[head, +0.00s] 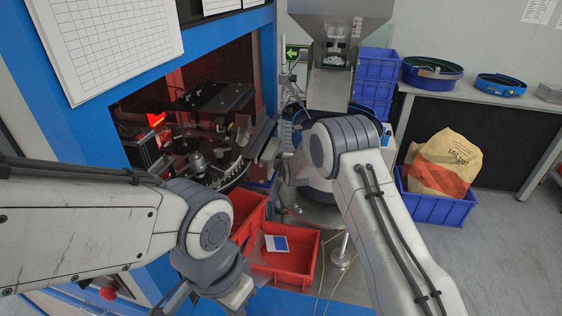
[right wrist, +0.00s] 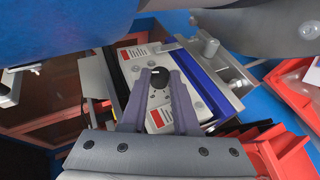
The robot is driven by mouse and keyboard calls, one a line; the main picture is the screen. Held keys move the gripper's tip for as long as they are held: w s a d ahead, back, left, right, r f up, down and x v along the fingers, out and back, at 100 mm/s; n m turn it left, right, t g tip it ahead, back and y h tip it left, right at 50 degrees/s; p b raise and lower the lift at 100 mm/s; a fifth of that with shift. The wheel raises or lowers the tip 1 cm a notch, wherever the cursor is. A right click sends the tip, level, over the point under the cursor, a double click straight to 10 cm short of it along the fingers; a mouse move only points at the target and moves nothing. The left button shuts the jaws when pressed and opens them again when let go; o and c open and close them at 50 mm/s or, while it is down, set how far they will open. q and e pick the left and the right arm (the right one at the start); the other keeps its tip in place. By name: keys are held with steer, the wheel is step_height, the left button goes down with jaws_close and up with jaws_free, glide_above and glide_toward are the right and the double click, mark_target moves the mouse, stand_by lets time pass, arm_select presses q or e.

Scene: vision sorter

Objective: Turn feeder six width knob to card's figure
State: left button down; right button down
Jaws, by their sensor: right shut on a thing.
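In the right wrist view my right gripper (right wrist: 158,76) has its two purple-grey fingers shut on a small dark knob (right wrist: 158,97). The knob stands on a light grey controller box (right wrist: 133,66) with red-and-white labels. Its pointer and scale are too small to read. I cannot make out a card with a figure or a feeder number in either view.
Red bins (head: 310,264) stand below the machine, one holding a blue-and-white piece (head: 276,244). A gridded sheet (head: 118,38) hangs on the blue cabinet (head: 212,38). A steel hopper (head: 338,22) stands behind my right arm. A blue crate with a sack (head: 443,163) stands right; the floor beyond is clear.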

steer(key=c, duration=0.7)
jaws_free()
steer(key=shift+o, duration=0.2)
steer(key=b+v, duration=0.4)
steer(key=v, duration=0.6)
steer(key=shift+s, duration=0.15)
steer(key=shift+r, duration=0.15)
